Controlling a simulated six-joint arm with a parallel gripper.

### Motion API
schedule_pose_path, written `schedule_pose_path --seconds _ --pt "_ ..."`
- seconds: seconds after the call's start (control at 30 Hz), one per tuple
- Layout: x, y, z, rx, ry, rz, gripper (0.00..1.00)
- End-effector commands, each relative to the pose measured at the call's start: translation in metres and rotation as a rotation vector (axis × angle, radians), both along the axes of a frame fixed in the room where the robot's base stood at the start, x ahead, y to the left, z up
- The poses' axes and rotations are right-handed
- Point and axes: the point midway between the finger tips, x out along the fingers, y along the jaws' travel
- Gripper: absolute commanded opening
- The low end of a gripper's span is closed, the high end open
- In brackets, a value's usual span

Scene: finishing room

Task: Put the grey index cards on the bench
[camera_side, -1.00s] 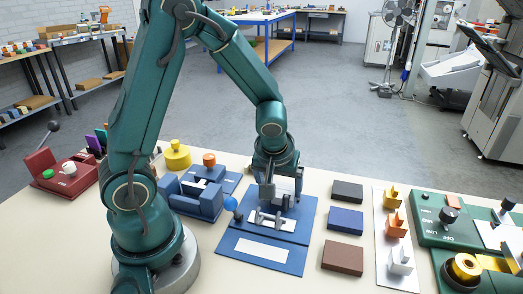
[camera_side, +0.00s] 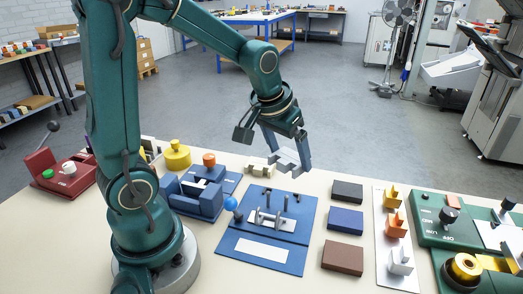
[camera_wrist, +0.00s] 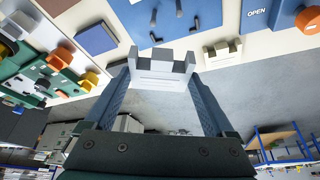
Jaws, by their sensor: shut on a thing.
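The grey index cards (camera_side: 287,161) are a pale grey stack with raised tabs along one edge. My gripper (camera_side: 288,152) is shut on them and holds them in the air, over the back part of the bench (camera_side: 335,275). In the wrist view the cards (camera_wrist: 160,72) sit between both fingers, tabs toward the top of the picture. A similar cream tabbed stack (camera_side: 261,171) rests on the bench behind the blue fixture, and it also shows in the wrist view (camera_wrist: 222,53). The blue fixture (camera_side: 290,262) has upright grey posts, with no cards between them.
Black (camera_side: 347,191), blue (camera_side: 345,219) and brown (camera_side: 342,257) blocks lie right of the fixture. A blue clamp device (camera_side: 192,197) and a yellow knobbed weight (camera_side: 177,156) stand left. A white strip with tabbed pieces (camera_side: 384,270) and a green machine (camera_side: 430,232) stand right.

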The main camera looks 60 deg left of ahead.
Motion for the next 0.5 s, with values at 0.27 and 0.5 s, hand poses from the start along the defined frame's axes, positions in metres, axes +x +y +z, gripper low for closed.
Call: schedule_pose_path --seconds 0.27,0.5 --pt "0.011 0.047 0.003 -0.001 0.000 -0.137 0.34" --pt "0.002 0.122 0.007 0.000 0.002 -0.058 0.34"
